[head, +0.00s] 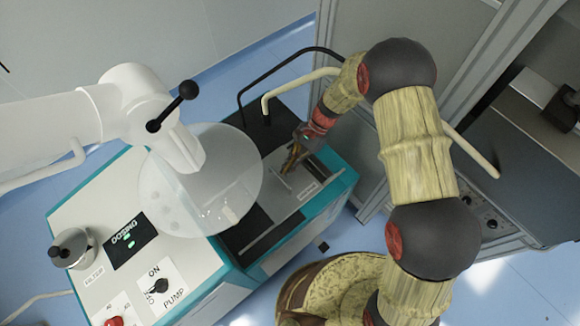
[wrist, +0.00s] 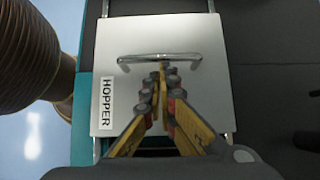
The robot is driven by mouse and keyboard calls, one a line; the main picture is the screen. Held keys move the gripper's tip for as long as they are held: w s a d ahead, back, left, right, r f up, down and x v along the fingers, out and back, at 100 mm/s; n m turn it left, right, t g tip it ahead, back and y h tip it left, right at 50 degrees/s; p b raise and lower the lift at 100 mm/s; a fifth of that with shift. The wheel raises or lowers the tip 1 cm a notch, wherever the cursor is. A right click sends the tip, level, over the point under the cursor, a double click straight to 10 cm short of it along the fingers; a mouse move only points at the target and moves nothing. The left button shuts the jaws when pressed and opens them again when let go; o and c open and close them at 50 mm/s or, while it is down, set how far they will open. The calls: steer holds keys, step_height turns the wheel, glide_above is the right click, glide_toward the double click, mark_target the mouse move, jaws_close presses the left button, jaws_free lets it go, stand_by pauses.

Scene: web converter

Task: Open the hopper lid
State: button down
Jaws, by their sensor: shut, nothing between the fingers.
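The hopper lid (wrist: 200,32) is a flat silver plate with a black-on-white HOPPER label (wrist: 107,104) at its left edge in the wrist view. A thin metal bar handle (wrist: 135,59) crosses it. In the head view the lid (head: 288,205) lies flat and closed on the right end of the white and teal machine. My gripper (wrist: 161,70) is shut and empty, its yellow fingers together with the tips at the middle of the handle. I cannot tell whether they touch it. In the head view my gripper (head: 289,168) is over the lid, partly hiding it.
A translucent round dish (head: 205,185) on a white arm hangs over the machine, left of the lid. A control panel with a PUMP knob (head: 160,286) is at the lower left. Bent rails (head: 290,82) stand behind my gripper. Grey cabinets (head: 425,30) stand at the right.

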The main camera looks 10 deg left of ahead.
steer(key=p, duration=0.1)
glide_above(271, 189)
steer(key=shift+s, duration=0.15)
steer(key=shift+d, duration=0.1)
